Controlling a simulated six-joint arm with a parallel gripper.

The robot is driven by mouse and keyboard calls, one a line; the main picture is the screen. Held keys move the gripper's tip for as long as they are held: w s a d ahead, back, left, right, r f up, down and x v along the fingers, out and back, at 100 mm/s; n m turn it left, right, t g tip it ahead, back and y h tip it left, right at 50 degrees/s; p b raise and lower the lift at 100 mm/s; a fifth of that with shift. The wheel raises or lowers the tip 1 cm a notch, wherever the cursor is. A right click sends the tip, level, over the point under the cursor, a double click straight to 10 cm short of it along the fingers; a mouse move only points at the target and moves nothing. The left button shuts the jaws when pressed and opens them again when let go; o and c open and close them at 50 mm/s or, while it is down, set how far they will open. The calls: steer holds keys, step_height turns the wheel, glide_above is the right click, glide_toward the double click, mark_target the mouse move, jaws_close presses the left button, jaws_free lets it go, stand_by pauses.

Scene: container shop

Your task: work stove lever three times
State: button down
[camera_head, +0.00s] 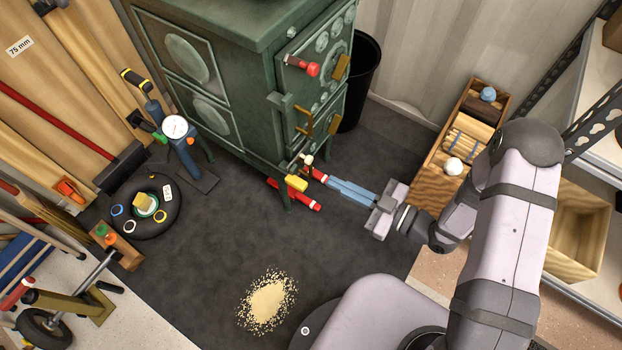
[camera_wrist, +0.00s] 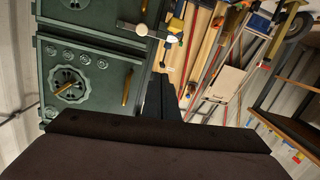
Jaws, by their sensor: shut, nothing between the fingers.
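The green stove (camera_head: 250,110) stands at the back centre. A short metal lever with a pale knob (camera_head: 308,159) sticks out low at its front corner. In the wrist view, the lever's pale knob (camera_wrist: 172,38) lies just beyond my fingers. My gripper (camera_head: 327,180) is shut and empty, reaching left toward the stove's lower corner. Its fingers (camera_wrist: 168,80) show dark in the wrist view. The fingertips are close to the knob; I cannot tell whether they touch it.
Brass handles (camera_head: 306,120) and a red knob (camera_head: 313,69) sit on the stove front. A red tool (camera_head: 300,197) and a yellow block (camera_head: 297,183) are by the stove leg. A wooden crate (camera_head: 437,186) stands right.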

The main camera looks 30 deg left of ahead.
steer(key=shift+s+d+m+t+h, duration=0.3)
steer(key=shift+s+m+h, duration=0.1)
steer(key=shift+m+h, duration=0.45)
steer(key=shift+a+f, duration=0.1)
steer(key=shift+a, duration=0.05)
steer(key=a+f+b, duration=0.3)
steer(key=a+f, duration=0.3)
steer(key=a, duration=0.3)
steer(key=shift+a+f, duration=0.15)
steer(key=shift+a, duration=0.05)
